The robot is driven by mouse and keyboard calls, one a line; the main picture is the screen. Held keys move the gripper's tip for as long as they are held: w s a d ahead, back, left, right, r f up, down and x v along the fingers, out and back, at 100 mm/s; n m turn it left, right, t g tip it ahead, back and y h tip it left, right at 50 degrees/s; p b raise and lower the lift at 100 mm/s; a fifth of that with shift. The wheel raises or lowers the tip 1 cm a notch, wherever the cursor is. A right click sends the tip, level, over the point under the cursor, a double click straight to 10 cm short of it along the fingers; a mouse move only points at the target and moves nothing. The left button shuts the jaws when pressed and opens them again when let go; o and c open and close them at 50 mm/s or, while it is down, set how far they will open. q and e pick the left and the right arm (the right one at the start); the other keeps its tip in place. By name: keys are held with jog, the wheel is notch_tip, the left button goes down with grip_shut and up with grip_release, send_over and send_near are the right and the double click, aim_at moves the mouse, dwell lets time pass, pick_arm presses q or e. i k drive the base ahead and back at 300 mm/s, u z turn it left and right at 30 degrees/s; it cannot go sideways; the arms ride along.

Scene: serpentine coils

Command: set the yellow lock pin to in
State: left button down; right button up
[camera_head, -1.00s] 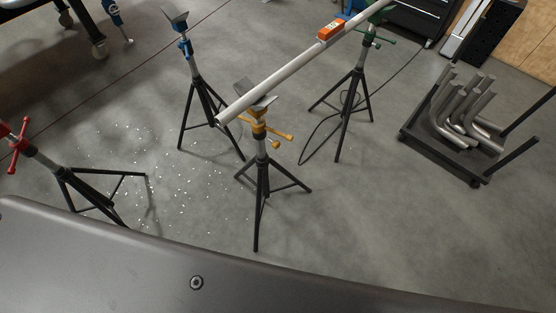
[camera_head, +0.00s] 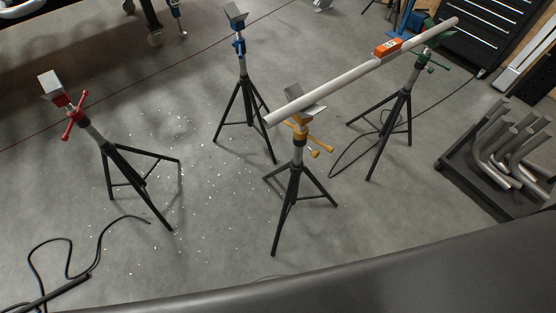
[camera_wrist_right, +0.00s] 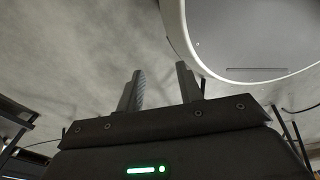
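The yellow-headed stand (camera_head: 294,180) stands upright on black tripod legs in the middle of the head view. Its yellow collar and handles (camera_head: 314,152) stick out to the right, just below the V-shaped top (camera_head: 304,112). The lock pin is too small to make out apart from these yellow parts, and I cannot tell whether it is in or out. My right gripper (camera_wrist_right: 161,86) shows in the right wrist view with two fingers apart and nothing between them, well away from the stand. My left gripper is not in view.
A long pale pipe (camera_head: 350,76) rests on the yellow and green (camera_head: 418,62) stands, with an orange level (camera_head: 387,48) on it. Blue (camera_head: 239,45) and red (camera_head: 75,115) stands are left. A cart of bent pipes (camera_head: 455,172) stands right. Cables (camera_head: 68,255) lie on the floor.

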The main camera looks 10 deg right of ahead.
aim_at(315, 153)
jog(key=u, duration=0.1)
jog(key=k, duration=1)
jog(key=z, duration=1.7)
jog(key=i, duration=0.5)
jog(key=u, duration=0.05)
